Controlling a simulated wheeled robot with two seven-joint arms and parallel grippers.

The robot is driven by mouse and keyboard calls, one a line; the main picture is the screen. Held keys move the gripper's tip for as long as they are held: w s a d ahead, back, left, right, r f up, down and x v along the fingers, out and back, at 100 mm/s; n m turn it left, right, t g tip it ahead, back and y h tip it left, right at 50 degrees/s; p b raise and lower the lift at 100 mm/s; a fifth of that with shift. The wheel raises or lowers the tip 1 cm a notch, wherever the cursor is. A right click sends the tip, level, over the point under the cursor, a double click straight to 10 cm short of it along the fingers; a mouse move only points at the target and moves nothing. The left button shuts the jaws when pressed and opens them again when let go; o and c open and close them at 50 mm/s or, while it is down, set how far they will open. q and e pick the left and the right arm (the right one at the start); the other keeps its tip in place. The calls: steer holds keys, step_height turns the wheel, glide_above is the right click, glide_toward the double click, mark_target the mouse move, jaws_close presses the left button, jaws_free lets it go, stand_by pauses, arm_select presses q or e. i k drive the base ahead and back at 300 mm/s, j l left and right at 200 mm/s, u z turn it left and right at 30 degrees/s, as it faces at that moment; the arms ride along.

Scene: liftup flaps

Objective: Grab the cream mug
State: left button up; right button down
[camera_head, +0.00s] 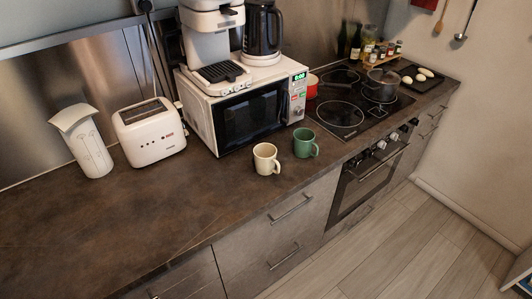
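The cream mug (266,159) stands upright on the dark brown countertop (150,215), near its front edge and in front of the microwave. Its handle points to the right, toward a green mug (305,143) that stands close beside it. Neither gripper shows in the head view, so I cannot see where they are or how they stand.
A white microwave (250,112) with a coffee machine on top stands behind the mugs. A white toaster (150,131) and a white container (83,141) stand to the left. The hob (343,115) with a pot (381,85) is to the right. The counter's left front is clear.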

mark_target(264, 154)
steer(key=i+l+u, duration=0.1)
steer(key=u, duration=0.25)
steer(key=l+u, duration=0.3)
steer(key=i+l+u, duration=0.1)
steer(key=u, duration=0.25)
steer(key=i+l+u, duration=0.2)
steer(key=l, duration=0.7)
steer(key=l+u, duration=0.25)
steer(key=l, duration=1.35)
